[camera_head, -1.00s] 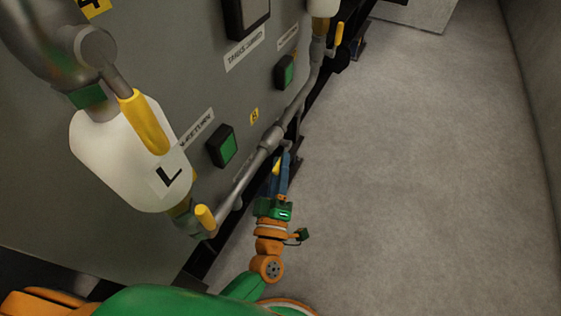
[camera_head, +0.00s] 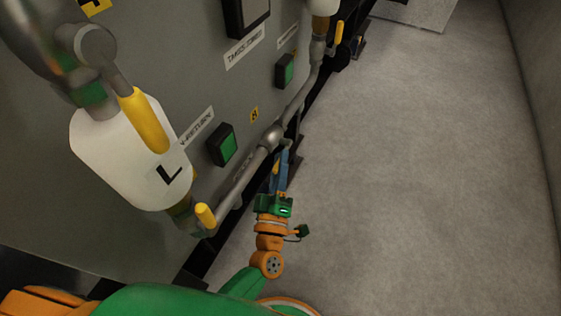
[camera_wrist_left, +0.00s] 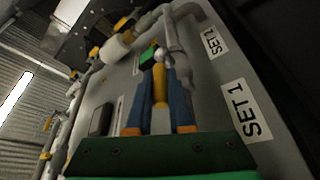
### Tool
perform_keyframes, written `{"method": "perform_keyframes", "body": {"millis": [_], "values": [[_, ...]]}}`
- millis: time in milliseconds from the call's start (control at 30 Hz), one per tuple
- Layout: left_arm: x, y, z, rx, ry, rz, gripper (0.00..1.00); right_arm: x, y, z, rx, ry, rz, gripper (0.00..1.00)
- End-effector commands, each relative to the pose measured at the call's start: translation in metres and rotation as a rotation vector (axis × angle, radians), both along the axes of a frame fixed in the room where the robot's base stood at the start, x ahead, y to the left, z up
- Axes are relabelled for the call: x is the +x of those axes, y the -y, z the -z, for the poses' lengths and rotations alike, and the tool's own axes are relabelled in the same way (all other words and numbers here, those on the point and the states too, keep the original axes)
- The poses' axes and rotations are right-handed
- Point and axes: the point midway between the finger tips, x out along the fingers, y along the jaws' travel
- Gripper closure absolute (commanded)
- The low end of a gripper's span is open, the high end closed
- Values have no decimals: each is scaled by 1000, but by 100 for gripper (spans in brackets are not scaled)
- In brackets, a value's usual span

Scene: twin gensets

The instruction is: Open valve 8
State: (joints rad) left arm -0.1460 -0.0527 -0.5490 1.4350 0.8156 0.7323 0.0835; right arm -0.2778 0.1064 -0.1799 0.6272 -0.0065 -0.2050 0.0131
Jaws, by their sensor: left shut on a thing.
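My left gripper (camera_head: 282,165) is at the lower pipe, beneath the small yellow tag (camera_head: 254,115) that seems to read 8. In the left wrist view, its blue fingers (camera_wrist_left: 158,105) are shut on a yellow valve handle (camera_wrist_left: 159,84), one on each side. The handle's green valve body (camera_wrist_left: 148,56) shows just beyond the fingertips, by a grey pipe. In the head view, the fingers hide most of this handle, and only a yellow sliver shows. My right gripper is in neither view.
A grey pipe (camera_head: 238,188) runs along the grey panel (camera_head: 60,190). A white tank (camera_head: 115,160) marked L and another yellow handle (camera_head: 205,215) are at the left. Green buttons (camera_head: 226,146) sit on the panel. The floor (camera_head: 420,170) at the right is clear.

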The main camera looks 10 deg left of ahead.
Motion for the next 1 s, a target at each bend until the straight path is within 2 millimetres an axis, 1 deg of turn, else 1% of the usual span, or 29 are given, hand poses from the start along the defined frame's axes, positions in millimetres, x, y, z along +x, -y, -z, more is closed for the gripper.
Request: {"method": "perform_keyframes", "body": {"millis": [900, 1000], "values": [[0, 0, 1, 0, -1, 0, 100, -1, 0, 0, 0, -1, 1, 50], [0, 0, 5, -4, 10, 0, 100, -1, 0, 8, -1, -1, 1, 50]]}}
